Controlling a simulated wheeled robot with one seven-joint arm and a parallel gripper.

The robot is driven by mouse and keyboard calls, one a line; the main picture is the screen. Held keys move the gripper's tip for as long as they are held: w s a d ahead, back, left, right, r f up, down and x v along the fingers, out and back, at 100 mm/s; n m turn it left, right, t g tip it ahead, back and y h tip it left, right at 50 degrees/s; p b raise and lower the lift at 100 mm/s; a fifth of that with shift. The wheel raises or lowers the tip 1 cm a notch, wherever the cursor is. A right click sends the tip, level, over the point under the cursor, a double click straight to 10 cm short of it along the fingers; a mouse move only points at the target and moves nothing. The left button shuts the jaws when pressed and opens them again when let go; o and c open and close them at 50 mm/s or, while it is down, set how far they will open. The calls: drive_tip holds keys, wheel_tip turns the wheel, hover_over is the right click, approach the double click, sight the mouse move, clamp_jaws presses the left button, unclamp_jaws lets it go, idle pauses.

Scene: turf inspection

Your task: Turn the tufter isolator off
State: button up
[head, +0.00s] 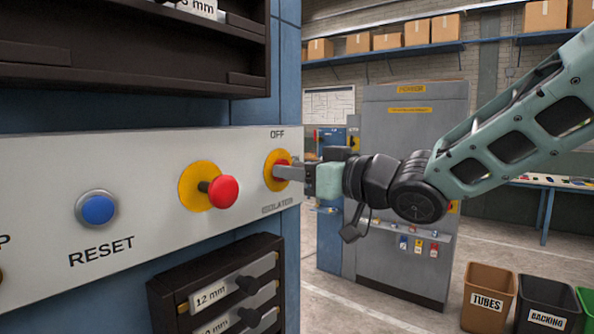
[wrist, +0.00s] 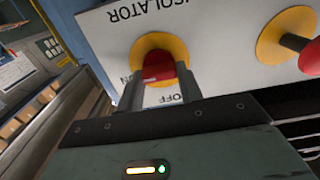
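The tufter isolator is a red knob (head: 282,171) on a yellow round plate (head: 270,168) at the right end of the pale panel. OFF is printed above it and ISOLATOR below. My gripper (head: 292,172) reaches it from the right. In the wrist view, which is upside down, the red knob (wrist: 163,68) sits between my two fingers (wrist: 159,88), which look closed on its sides. A pale mark on the knob points left there, towards the partly hidden ON label (wrist: 125,80). The OFF label (wrist: 180,113) is lower, partly covered by my finger.
A red mushroom button (head: 223,191) on a yellow plate stands out left of the isolator. A blue RESET button (head: 98,209) is further left. A dark drawer rack (head: 160,300) is below and a dark shelf (head: 130,75) above. A grey cabinet (head: 385,260) and bins (head: 490,295) stand behind.

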drive_tip(key=shift+f+b, duration=0.1)
drive_tip(key=shift+b, duration=0.3)
drive_tip(key=n+b, duration=0.7)
drive_tip(key=n, duration=0.2)
drive_tip(key=n+b, duration=0.8)
drive_tip(key=shift+s+a+f+n, duration=0.15)
drive_tip(key=shift+s+f+n, duration=0.05)
drive_tip(key=shift+n, duration=0.2)
drive_tip(key=o, duration=1)
